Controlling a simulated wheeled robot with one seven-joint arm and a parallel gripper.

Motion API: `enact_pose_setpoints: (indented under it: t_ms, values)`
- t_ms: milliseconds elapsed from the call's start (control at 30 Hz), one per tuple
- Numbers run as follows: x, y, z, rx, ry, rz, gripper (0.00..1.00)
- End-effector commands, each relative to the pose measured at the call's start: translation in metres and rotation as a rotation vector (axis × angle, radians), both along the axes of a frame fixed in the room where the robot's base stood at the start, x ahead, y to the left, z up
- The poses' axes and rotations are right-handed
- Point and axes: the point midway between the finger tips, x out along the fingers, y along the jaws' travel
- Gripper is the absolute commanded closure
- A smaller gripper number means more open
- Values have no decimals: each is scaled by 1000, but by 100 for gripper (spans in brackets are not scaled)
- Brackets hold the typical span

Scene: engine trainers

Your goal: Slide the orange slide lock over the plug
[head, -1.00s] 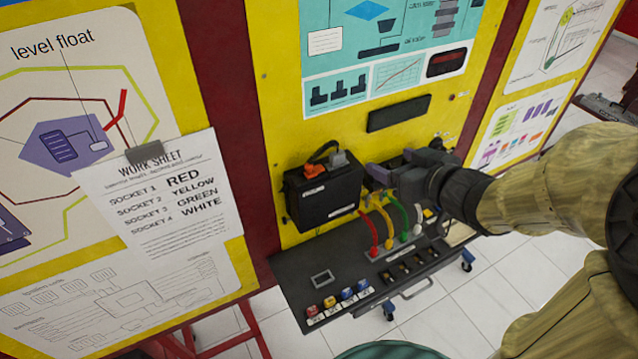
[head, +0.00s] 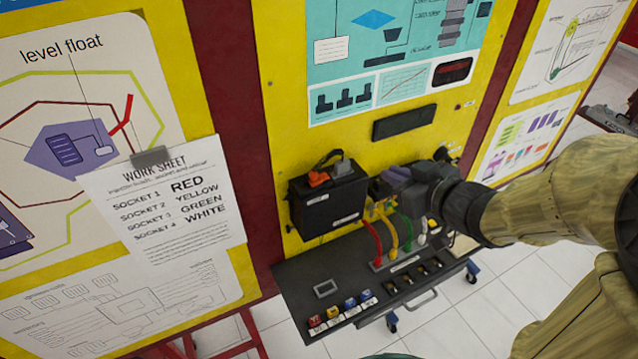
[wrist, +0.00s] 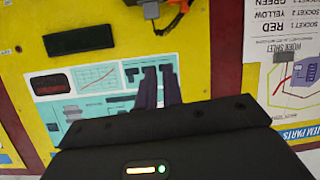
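The orange slide lock (head: 319,178) sits on top of the black box (head: 328,208), beside a grey plug (head: 341,167). The lock appears left of the plug, not over it; the small size hides the exact fit. In the wrist view the orange lock (wrist: 179,4) and grey plug (wrist: 151,9) are at the top edge, partly cut off. My gripper (head: 381,189) is just right of the box, in front of the yellow panel. Its purple-grey fingers (wrist: 160,80) show a narrow gap with nothing seen between them. The gripper is apart from the lock.
Red, yellow, green and white leads (head: 388,238) arch onto a dark shelf (head: 300,285) below my gripper. Coloured blocks (head: 341,309) stand on its front left. A black bar (head: 404,122) is on the panel above. A work sheet (head: 165,205) hangs at left.

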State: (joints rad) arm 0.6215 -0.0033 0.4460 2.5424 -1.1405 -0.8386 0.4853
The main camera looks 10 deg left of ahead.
Motion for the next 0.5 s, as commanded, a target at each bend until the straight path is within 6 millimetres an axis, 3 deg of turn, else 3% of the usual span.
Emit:
enact_pose_setpoints:
  t_ms: [100,500]
  values:
    - [2,7,-21,-71,-70,95,100]
    - [7,35,-69,-316,-433,422,100]
